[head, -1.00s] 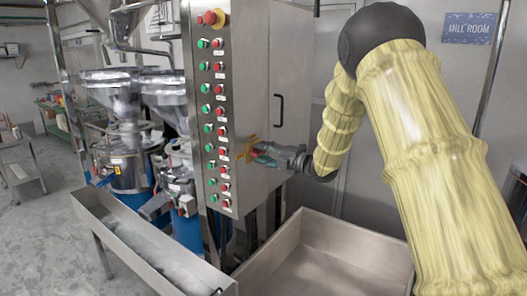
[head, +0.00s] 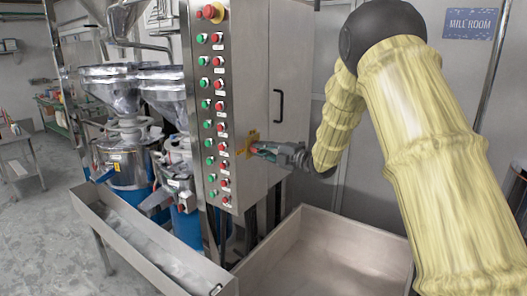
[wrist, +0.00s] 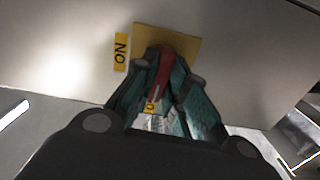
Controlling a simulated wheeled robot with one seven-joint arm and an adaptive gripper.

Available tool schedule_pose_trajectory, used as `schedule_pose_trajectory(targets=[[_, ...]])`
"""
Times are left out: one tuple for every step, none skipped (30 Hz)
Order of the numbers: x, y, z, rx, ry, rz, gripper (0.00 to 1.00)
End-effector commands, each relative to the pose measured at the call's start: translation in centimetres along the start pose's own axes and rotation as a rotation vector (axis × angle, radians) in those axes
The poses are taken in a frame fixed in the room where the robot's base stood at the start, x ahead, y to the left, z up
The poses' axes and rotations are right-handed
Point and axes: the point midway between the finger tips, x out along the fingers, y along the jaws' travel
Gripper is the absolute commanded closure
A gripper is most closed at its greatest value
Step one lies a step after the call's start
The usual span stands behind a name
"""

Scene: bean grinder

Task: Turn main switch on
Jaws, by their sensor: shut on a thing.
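The main switch is a red handle (wrist: 165,65) on a yellow plate (wrist: 192,48), on the side of the steel control cabinet. A yellow "ON" label (wrist: 121,52) is left of the plate in the wrist view. My gripper (wrist: 170,80) is shut on the red handle, with a teal finger on each side of it. In the head view, the yellow plate (head: 249,142) shows beyond the gripper (head: 261,149), and the fingers mostly hide the handle.
The cabinet front (head: 217,120) carries rows of green and red buttons and a red emergency stop knob (head: 212,12) on top. A black door handle (head: 278,105) is above my gripper. A steel tray (head: 320,255) lies below. Mills (head: 125,160) stand at left.

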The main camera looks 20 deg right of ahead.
Motion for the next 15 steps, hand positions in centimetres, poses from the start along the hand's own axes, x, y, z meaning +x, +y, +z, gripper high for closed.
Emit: schedule_pose_trajectory(targets=[[0.05, 0.05, 0.04, 0.022, 0.000, 0.003, 1.00], [0.05, 0.06, 0.05, 0.041, -0.001, 0.003, 1.00], [0.05, 0.07, 0.06, 0.067, -0.001, 0.003, 1.00], [0.05, 0.08, 0.06, 0.089, -0.001, 0.004, 1.00], [0.05, 0.09, 0.06, 0.113, -0.001, 0.004, 1.00], [0.06, 0.11, 0.06, 0.146, -0.001, 0.004, 1.00], [0.06, 0.12, 0.05, 0.172, 0.000, 0.005, 1.00], [0.07, 0.14, 0.04, 0.199, 0.000, 0.005, 1.00], [0.08, 0.17, 0.03, 0.237, 0.000, 0.005, 1.00], [0.09, 0.18, 0.03, 0.265, 0.000, 0.004, 1.00], [0.08, 0.20, 0.04, 0.293, 0.000, 0.004, 1.00], [0.06, 0.24, 0.06, 0.332, 0.000, 0.004, 1.00], [0.05, 0.27, 0.08, 0.360, 0.000, 0.004, 1.00], [0.04, 0.31, 0.09, 0.388, 0.000, 0.004, 1.00], [0.03, 0.36, 0.10, 0.427, 0.000, 0.005, 1.00]])
